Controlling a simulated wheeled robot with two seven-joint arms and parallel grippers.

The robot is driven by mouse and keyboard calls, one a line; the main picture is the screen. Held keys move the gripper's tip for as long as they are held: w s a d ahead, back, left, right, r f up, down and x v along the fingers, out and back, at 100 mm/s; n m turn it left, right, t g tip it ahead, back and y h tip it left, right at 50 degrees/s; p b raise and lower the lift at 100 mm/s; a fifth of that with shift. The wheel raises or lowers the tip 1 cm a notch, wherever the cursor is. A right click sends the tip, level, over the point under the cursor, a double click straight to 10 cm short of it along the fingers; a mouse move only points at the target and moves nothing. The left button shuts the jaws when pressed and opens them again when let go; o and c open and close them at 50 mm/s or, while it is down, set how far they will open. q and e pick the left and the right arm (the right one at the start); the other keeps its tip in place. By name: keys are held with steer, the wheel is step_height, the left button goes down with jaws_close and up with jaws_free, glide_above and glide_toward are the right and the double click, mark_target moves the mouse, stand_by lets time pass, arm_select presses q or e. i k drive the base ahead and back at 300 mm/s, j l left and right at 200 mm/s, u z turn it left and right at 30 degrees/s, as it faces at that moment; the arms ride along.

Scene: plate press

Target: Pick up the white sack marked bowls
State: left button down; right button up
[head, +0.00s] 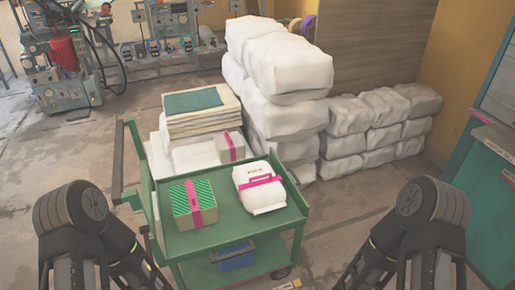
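A white sack (258,194) with a pink band and handle lies on the right part of the green cart's top tray (229,242). A small dark marking shows on its upper face, too small to read. Nothing holds it. Parts of both my arms show at the lower left and lower right, apart from the sack. Neither of my grippers is in view.
A green-patterned box (194,199) with a pink strap sits left of the sack. A blue crate (233,253) is on the cart's lower shelf. Behind are stacked cloths (200,116) and piled white sacks (290,70). A teal cabinet (493,200) stands at right.

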mark_target(259, 189)
steer(key=i+l, duration=0.25)
steer(key=l, duration=0.15)
steer(key=i+l, duration=0.25)
steer(key=l, duration=0.15)
steer(key=i+l, duration=0.2)
steer(key=l, duration=0.2)
steer(key=i+l, duration=0.25)
steer(key=l, duration=0.15)
steer(key=i+l, duration=0.25)
steer(key=l, duration=0.2)
steer(key=i+l, duration=0.25)
steer(key=l, duration=0.15)
